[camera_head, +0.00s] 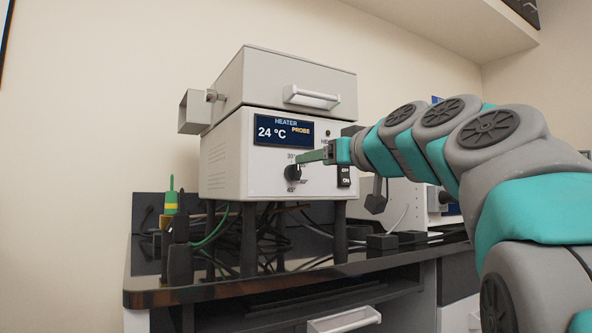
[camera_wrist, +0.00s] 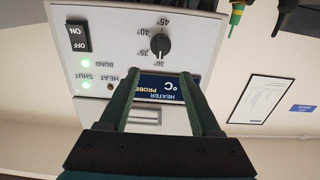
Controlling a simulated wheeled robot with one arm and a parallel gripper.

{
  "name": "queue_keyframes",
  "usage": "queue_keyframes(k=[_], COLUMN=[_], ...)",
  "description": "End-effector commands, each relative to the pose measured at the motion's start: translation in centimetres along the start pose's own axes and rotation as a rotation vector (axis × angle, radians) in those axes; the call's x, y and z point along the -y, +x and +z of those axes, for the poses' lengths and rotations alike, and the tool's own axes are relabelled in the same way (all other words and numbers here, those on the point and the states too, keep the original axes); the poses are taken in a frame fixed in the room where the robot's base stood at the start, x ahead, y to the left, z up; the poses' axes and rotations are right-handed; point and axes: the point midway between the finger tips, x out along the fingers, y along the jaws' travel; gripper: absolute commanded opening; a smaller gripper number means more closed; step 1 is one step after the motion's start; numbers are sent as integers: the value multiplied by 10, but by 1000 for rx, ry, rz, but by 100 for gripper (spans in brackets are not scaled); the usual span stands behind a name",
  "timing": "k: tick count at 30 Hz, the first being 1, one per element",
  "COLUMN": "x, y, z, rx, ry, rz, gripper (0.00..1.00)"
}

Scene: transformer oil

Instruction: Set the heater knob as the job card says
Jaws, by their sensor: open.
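The heater (camera_head: 227,160) is a pale box on dark legs, its display (camera_head: 283,131) reading "HEATER 24 °C PROBE". Its black knob (camera_head: 292,173) is on the front panel, with marks from 30° to 45° beside it. The knob also shows upside down in the wrist view (camera_wrist: 160,46); its exact setting is too small to tell. My gripper (camera_head: 303,159) is open in front of the panel, close to the knob. In the wrist view its two green fingers (camera_wrist: 158,78) are apart with nothing between them, and the knob lies beyond their tips. No readable job card shows.
A rocker switch (camera_wrist: 77,37) and two lit green lamps marked BOND and SHUT are beside the knob; the HEAT lamp is dark. Cables (camera_head: 285,240) tangle under the heater on the dark bench (camera_head: 200,290). A framed sheet (camera_wrist: 258,99) hangs on the wall, unreadable.

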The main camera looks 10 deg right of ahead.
Motion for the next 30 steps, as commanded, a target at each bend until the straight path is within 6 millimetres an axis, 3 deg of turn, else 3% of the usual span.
queue_keyframes(k=[15,27,30], x=[-2,-1,-1], y=[68,76,76], z=[1,1,1], rx=[3,1,2], ry=[2,3,3], rz=[3,0,0], gripper=[64,64,53])
